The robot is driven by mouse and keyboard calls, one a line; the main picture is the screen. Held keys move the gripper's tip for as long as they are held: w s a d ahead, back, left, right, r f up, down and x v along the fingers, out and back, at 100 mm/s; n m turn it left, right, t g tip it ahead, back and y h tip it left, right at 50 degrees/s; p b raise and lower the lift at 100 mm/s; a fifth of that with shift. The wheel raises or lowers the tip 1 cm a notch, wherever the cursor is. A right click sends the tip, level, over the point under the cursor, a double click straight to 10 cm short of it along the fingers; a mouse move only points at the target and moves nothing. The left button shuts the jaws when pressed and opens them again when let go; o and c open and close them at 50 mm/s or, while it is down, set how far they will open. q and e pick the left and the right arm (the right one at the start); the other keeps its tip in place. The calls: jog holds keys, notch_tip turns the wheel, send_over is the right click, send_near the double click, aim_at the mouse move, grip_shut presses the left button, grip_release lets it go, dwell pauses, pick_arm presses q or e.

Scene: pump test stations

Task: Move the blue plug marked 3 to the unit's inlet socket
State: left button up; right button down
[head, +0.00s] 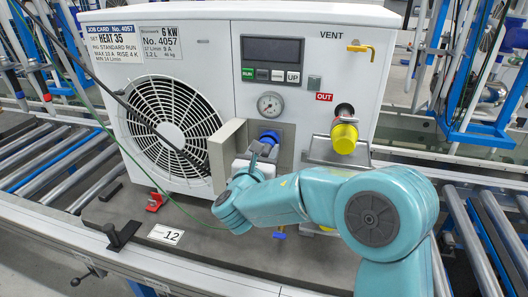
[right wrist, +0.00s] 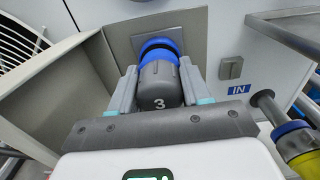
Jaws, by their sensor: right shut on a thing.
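The plug marked 3 (right wrist: 160,85) has a dark grey body and a blue collar. My right gripper (right wrist: 158,90) is shut on its grey body, one finger on each side. The blue collar is against or just in front of a grey square plate on the unit, near a blue IN label (right wrist: 238,89). I cannot tell whether it is seated, and the socket is hidden behind it. In the head view the blue collar (head: 269,137) shows above my right gripper (head: 261,150), on the front of the white unit (head: 212,50). My left gripper is not in view.
A beige panel (head: 225,150) stands out just left of the plug. A yellow fitting (head: 344,137) sits to the right under the OUT label (head: 324,97), above a grey bracket. Roller conveyors flank the unit.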

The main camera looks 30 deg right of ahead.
jog(key=shift+b, duration=0.45)
dwell(1.3)
jog(key=shift+w+d, duration=0.3)
jog(key=shift+d, duration=0.1)
dwell(0.4)
jog(key=shift+c, duration=2.2)
grip_release()
jog(key=v, duration=1.6)
jog(key=shift+s, duration=0.15)
